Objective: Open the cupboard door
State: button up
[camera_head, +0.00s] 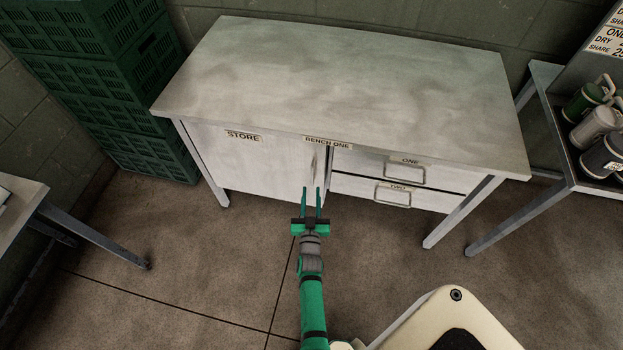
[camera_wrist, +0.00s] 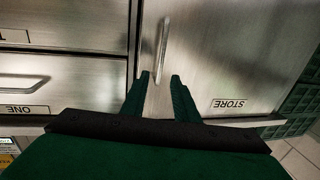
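The cupboard door (camera_head: 255,164), labelled STORE, is the left front of a grey metal bench and looks shut. It also shows in the wrist view (camera_wrist: 225,60), where the picture is upside down. Its upright bar handle (camera_head: 314,161) is near the door's right edge, and it shows in the wrist view (camera_wrist: 162,38) just beyond my fingertips. My gripper (camera_head: 311,189) is in front of the door near the handle. In the wrist view its two green fingers (camera_wrist: 160,76) are apart with nothing between them. The fingers do not appear to be around the handle.
Two drawers, labelled ONE (camera_head: 404,172) and TWO (camera_head: 393,194), are right of the door. The bench top (camera_head: 330,75) is bare. Green crates (camera_head: 100,80) stand at the left. A side table with canisters (camera_head: 596,118) is at the right. The floor before the door is clear.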

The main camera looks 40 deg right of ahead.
aim_at(312, 176)
jog(key=x, duration=0.7)
grip_shut()
